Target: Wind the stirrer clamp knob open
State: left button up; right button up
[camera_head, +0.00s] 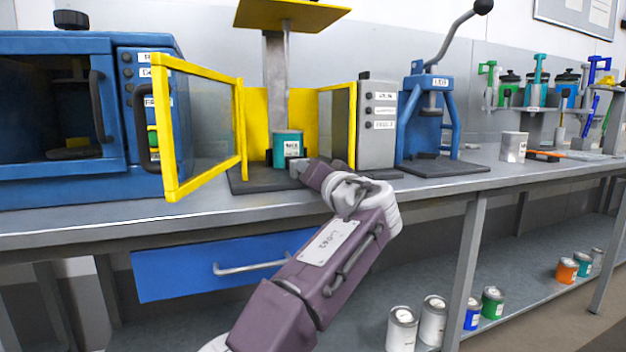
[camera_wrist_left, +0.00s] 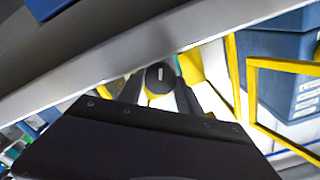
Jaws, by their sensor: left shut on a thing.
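The stirrer with yellow guard doors stands on the bench, with a grey column (camera_head: 277,75) and a teal can (camera_head: 287,148) on its dark base (camera_head: 243,181). My left gripper (camera_head: 302,170) reaches into its open front, beside the can's lower right side. In the left wrist view a round black knob (camera_wrist_left: 160,76) with a white mark sits between the two dark fingers of my left gripper (camera_wrist_left: 158,84), which is shut on it. In the head view the gripper hides the knob. My right gripper is in neither view.
An open yellow-framed door (camera_head: 168,130) stands left of the stirrer, close to a blue oven (camera_head: 60,120). A grey control box (camera_head: 377,125) and a blue lever press (camera_head: 430,115) stand to the right. A blue drawer (camera_head: 200,268) sticks out below the bench. Several cans stand on the lower shelf.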

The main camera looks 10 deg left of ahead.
pick_arm(q)
jog(key=shift+f+n, duration=0.15)
jog(key=shift+n, duration=0.25)
jog(key=o, duration=1.4)
jog(key=v, duration=0.9)
